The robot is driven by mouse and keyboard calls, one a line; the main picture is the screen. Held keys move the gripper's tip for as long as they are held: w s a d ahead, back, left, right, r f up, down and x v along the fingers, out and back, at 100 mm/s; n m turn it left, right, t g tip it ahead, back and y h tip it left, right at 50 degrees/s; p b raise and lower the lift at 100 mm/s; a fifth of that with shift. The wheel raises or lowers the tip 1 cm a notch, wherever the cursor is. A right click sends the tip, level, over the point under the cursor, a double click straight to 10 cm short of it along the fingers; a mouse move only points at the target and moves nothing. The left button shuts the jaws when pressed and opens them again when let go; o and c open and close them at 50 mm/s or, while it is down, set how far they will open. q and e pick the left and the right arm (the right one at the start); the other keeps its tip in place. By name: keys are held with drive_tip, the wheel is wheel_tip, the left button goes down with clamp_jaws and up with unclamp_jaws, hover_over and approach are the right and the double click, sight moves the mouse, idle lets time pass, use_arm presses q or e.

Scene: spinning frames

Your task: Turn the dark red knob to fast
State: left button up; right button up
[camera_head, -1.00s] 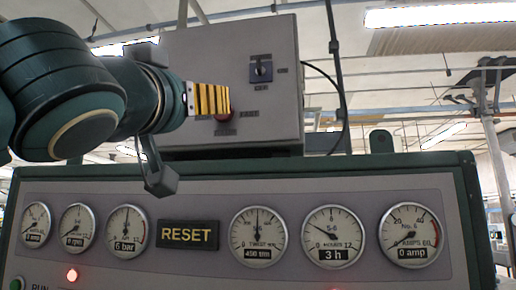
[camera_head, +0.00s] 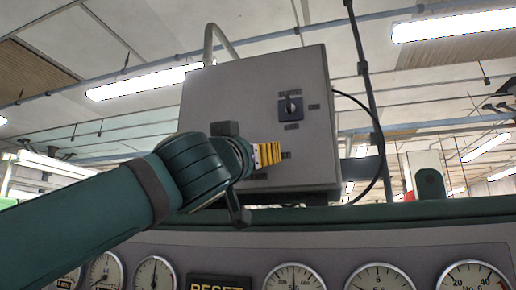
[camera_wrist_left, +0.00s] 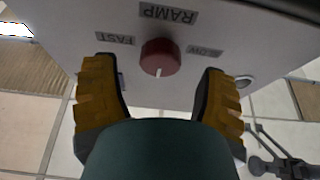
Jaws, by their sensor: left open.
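The dark red knob (camera_wrist_left: 160,57) sits on the face of a grey box (camera_head: 240,92). In the left wrist view its white mark points toward the bottom of the picture. Upside-down labels read FAST (camera_wrist_left: 115,39) at left, SLOW (camera_wrist_left: 205,51) at right and RAMP (camera_wrist_left: 168,13) above. My left gripper (camera_wrist_left: 162,90) is open, with one yellow finger on each side of the knob; both look clear of it. In the head view my left gripper (camera_head: 270,154) is at the box's lower face and hides the knob. My right gripper is not in view.
A black switch (camera_head: 290,107) is on the box above my gripper. A black cable (camera_head: 385,145) hangs at the box's right. Below is a console (camera_head: 225,243) with several round gauges and a RESET sign (camera_head: 220,284), partly cut off.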

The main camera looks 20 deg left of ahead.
use_arm(q)
drive_tip(key=shift+p+x, duration=0.45)
drive_tip(key=shift+x, duration=0.65)
drive_tip(key=c, duration=1.2)
